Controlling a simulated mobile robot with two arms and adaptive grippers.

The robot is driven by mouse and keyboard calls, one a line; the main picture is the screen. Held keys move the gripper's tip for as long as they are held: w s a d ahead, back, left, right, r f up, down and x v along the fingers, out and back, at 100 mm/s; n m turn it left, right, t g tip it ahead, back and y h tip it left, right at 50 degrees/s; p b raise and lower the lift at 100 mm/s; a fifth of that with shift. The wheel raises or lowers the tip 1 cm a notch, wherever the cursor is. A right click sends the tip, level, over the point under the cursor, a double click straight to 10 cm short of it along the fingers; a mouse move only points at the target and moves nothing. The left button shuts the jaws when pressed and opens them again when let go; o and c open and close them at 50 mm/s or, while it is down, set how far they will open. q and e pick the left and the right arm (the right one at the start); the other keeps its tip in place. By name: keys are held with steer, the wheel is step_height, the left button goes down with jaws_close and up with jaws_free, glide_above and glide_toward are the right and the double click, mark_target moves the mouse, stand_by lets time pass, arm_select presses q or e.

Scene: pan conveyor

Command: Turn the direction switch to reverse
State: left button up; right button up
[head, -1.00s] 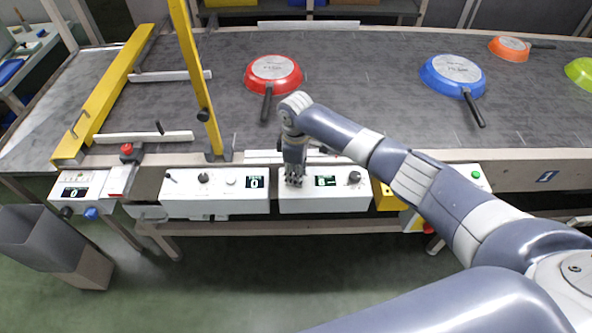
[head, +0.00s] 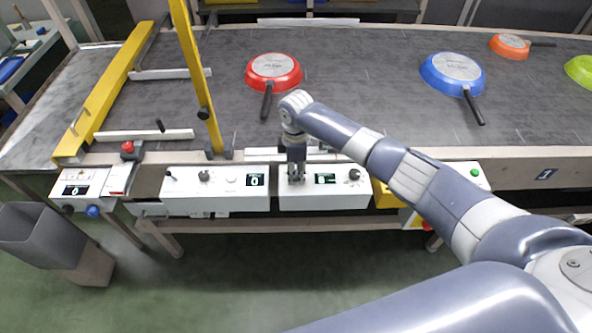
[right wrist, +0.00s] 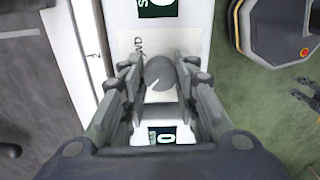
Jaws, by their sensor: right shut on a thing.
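The direction switch is a round grey knob (right wrist: 163,76) with a white pointer line, seen in the right wrist view on a white control box. Printed letters ending in "WD" show beside it, partly cut off by a finger. The pointer line slants toward the lower left of that view. My right gripper (head: 296,180) is at the left part of the middle white control box (head: 335,201) in the head view and hides the knob there. In the right wrist view its fingers (right wrist: 161,80) are shut on the knob from both sides.
Behind the boxes is the dark conveyor belt (head: 350,100) with a red pan (head: 273,68), a blue pan (head: 452,70), an orange pan (head: 508,46) and a green pan (head: 582,70). Another control box (head: 215,203) stands left. A yellow post (head: 196,80) rises beyond it.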

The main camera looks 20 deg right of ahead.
mark_target(296, 174)
steer(key=o, duration=1.1)
steer(key=shift+r, duration=0.1)
step_height(296, 174, up, 12)
steer(key=shift+f, duration=0.1)
steer(key=shift+f, duration=0.1)
